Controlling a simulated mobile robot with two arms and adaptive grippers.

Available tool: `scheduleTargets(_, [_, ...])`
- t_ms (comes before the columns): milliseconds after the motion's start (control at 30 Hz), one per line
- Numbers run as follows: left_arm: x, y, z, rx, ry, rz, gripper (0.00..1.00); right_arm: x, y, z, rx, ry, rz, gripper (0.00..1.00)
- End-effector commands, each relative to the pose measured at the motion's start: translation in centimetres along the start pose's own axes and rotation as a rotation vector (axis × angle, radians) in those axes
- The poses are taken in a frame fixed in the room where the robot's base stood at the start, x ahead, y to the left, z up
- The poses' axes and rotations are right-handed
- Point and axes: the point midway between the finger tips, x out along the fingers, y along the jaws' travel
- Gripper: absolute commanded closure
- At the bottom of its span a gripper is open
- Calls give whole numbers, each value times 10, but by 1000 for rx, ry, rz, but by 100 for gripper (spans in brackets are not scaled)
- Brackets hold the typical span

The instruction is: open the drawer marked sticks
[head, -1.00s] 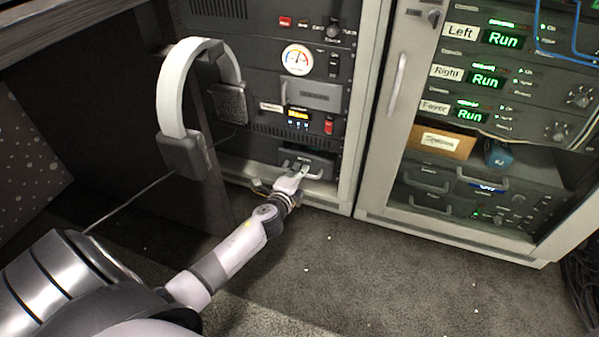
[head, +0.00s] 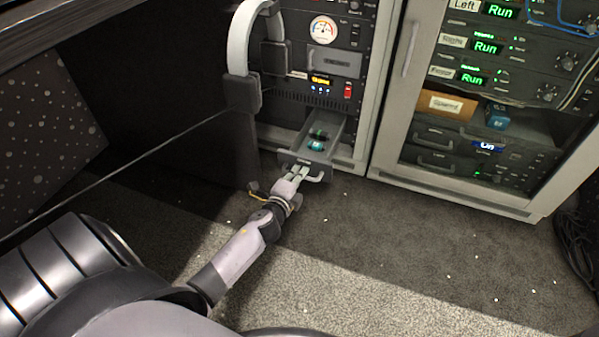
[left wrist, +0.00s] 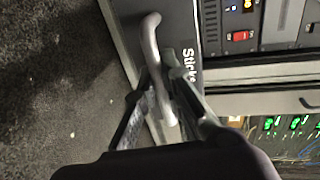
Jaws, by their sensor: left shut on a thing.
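The drawer marked sticks (head: 334,135) is at the bottom of the left rack and stands pulled out. Small dark and teal items (head: 317,140) lie inside it. Its label, partly covered, shows in the left wrist view on the dark drawer front (left wrist: 187,30), beside a grey bar handle (left wrist: 151,42). My left gripper (head: 299,174) is at the drawer front, shut on the handle; in the left wrist view its fingers (left wrist: 165,88) lie on both sides of the bar. My right gripper is in neither view.
A glass-fronted cabinet (head: 385,140) stands to the right, its door closed. The carpet (head: 400,260) in front is clear.

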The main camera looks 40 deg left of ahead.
Motion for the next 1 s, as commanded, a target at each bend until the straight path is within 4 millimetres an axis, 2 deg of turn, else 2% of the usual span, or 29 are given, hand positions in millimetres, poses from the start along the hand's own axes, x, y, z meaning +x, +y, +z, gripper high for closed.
scheduleTargets(433, [-2,1,-1,0,1,1,100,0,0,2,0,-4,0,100])
scheduleTargets(467, [-2,1,-1,0,1,1,91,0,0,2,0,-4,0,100])
scheduleTargets(600, [-2,1,0,0,1,0,82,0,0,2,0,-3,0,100])
scheduleTargets(867, [-2,0,0,0,0,0,82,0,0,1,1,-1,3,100])
scheduleTargets(1000, [-10,1,0,1,1,1,82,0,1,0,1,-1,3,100])
